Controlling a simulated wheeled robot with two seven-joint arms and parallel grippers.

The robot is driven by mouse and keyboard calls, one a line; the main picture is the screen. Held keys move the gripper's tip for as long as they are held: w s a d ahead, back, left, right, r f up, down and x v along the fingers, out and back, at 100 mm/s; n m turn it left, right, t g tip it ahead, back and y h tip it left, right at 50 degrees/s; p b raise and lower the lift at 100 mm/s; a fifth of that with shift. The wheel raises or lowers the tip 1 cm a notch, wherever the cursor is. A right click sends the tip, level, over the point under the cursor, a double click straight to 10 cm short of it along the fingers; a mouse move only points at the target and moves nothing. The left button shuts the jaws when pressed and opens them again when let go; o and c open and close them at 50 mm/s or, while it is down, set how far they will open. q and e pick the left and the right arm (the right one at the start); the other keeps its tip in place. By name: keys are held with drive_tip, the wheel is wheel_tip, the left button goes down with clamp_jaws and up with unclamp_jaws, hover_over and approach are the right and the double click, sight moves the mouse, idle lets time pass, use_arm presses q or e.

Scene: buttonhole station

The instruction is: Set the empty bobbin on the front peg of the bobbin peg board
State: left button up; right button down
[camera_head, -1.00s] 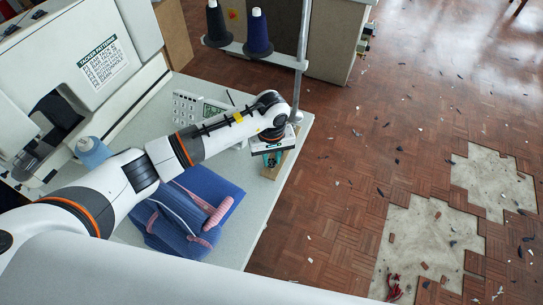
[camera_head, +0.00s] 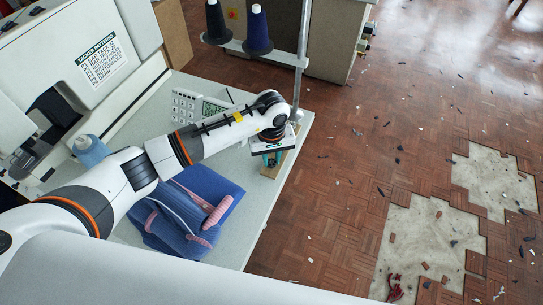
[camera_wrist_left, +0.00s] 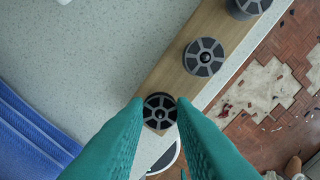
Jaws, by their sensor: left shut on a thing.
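My left gripper (camera_head: 272,158) is over the right edge of the table. In the left wrist view its teal fingers (camera_wrist_left: 160,104) are shut on a dark spoked bobbin (camera_wrist_left: 160,113), one finger on each side. The bobbin is upright, at the near end of the wooden bobbin peg board (camera_wrist_left: 181,81). I cannot tell whether it rests on the board or is just above it; the peg under it is hidden. Two more grey bobbins stand on the board, one in the middle (camera_wrist_left: 203,56) and one at the far end (camera_wrist_left: 247,7). My right gripper is not in view.
Folded blue cloth (camera_head: 185,212) with pink rolls lies left of the board. A white sewing machine (camera_head: 85,60), a blue thread cone (camera_head: 90,150) and a keypad (camera_head: 187,107) stand behind. A thread stand pole (camera_head: 301,60) rises near the table's right corner (camera_head: 303,118).

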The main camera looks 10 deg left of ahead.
use_arm(q)
drive_tip(key=o, duration=1)
drive_tip(key=shift+r+b, duration=0.95)
drive_tip(key=shift+r, duration=5)
